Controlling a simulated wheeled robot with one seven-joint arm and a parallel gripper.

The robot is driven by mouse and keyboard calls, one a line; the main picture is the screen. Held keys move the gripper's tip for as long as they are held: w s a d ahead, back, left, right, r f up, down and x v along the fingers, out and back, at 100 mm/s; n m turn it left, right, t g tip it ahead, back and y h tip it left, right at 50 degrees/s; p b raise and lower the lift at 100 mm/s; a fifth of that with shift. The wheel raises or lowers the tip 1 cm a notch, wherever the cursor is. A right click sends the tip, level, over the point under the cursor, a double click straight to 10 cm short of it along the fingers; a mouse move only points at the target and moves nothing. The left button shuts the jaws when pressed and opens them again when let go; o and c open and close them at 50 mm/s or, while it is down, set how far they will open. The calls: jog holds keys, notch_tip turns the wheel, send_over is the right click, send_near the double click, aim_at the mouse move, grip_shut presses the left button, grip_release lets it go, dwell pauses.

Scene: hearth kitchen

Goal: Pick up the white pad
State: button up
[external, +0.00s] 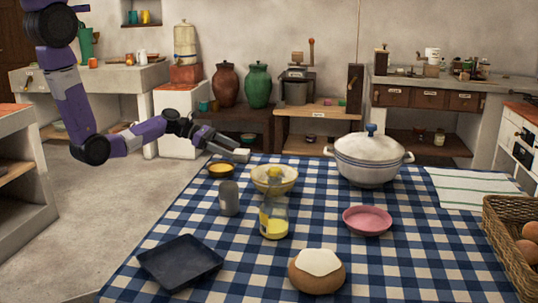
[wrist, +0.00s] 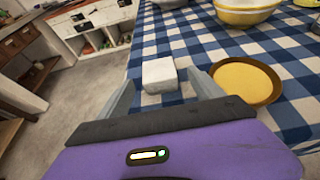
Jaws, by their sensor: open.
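The white pad (wrist: 159,75) is a small pale block lying on the blue checked cloth near the table's edge in the wrist view. It appears between the two fingers of my gripper (wrist: 163,88), which are spread open with nothing held. Whether the fingers are level with the pad or above it, I cannot tell. In the external view my gripper (external: 229,149) is at the table's far left edge, and a pale shape at its tip may be the pad, hard to separate from the fingers.
A yellow-filled brown dish (wrist: 245,82) sits close to my right finger. A cream bowl (external: 274,179), grey can (external: 229,198), glass jar (external: 274,220) and white lidded pot (external: 368,165) stand on the table. Open floor (external: 120,205) lies left of the table.

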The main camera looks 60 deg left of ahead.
aim_at(235, 150)
jog(key=x, duration=0.5)
jog(key=shift+w, duration=0.1)
jog(key=shift+c, duration=0.3)
jog(key=c, duration=1.5)
